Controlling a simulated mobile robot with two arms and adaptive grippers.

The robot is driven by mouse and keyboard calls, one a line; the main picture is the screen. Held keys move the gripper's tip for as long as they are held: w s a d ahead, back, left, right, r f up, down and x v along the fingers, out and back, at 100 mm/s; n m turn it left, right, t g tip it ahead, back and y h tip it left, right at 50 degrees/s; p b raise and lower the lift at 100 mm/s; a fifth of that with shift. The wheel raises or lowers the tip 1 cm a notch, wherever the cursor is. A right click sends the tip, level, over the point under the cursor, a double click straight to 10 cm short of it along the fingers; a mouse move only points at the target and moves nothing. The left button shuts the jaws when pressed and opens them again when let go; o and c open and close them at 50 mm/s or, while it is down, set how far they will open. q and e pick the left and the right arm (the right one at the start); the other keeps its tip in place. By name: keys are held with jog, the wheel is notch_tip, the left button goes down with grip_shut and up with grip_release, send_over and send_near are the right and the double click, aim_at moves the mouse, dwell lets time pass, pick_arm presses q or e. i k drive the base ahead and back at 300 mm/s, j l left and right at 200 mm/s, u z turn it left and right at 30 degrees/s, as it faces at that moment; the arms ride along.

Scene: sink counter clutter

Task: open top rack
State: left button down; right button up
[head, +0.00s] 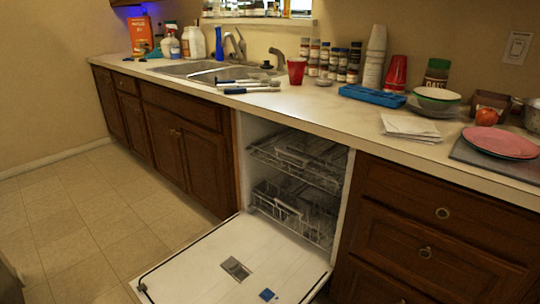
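The top rack (300,158) is a grey wire rack in the upper part of the open dishwasher. It sits inside the cavity, below the counter. A lower rack (292,212) sits beneath it, also inside. The white dishwasher door (215,262) is folded down flat in front, its near part cut off by the bottom edge of the view. Neither of my grippers shows in the head view.
The counter (300,108) above carries brushes, a red cup (296,71), a blue tray (372,95), bowls and a pink plate (500,142). Drawers (430,230) stand right of the dishwasher, closed cabinets (180,145) left. Tiled floor (80,215) at left is clear.

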aim_at(278, 150)
jog(key=i+l+u, duration=0.1)
jog(key=u, duration=0.35)
jog(key=i+l+u, duration=0.2)
jog(key=u, duration=0.25)
jog(key=i+l+u, duration=0.1)
jog(key=u, duration=0.35)
jog(key=k+l, duration=0.05)
jog(key=l, duration=0.05)
